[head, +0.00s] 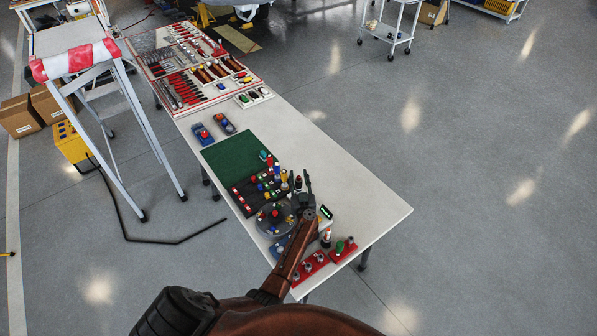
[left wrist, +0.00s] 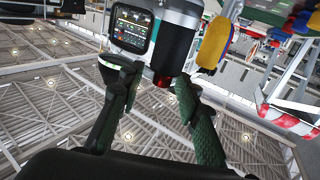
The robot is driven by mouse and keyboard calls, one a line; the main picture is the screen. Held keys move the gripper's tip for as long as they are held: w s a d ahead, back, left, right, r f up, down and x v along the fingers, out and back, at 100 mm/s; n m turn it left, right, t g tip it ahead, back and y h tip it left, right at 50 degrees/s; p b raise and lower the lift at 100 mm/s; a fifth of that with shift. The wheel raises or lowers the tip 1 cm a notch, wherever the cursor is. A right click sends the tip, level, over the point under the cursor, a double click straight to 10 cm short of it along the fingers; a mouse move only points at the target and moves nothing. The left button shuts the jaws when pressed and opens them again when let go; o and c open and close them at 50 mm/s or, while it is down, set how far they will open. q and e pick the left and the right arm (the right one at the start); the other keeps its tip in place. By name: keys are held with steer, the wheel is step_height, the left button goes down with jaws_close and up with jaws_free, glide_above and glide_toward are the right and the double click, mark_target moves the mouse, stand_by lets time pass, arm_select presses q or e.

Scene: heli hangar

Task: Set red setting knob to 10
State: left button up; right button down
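My left gripper (head: 305,190) is over the near half of the white table, beside the black panel (head: 243,199) with several coloured knobs. In the left wrist view its two dark fingers (left wrist: 158,88) are spread apart. Between and beyond their tips is a silver and dark cylinder (left wrist: 177,45) with a small red part (left wrist: 162,83) at its end; I cannot tell whether the fingers touch it. A small lit screen (left wrist: 132,27) is beside the cylinder. A round clear dial base (head: 264,222) carries a red knob (head: 275,212). Scale marks are too small to read. My right gripper is not in view.
Red bases with knobs (head: 310,267) stand at the table's near end. A green mat (head: 232,156), blue items (head: 202,133) and tool trays (head: 190,88) lie farther back. The table's right strip (head: 370,207) is clear. A stepladder (head: 100,95) stands left.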

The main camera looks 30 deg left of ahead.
mark_target(299, 177)
arm_select(q)
step_height(299, 177, up, 10)
steer(key=shift+f, duration=0.25)
stand_by(0.4)
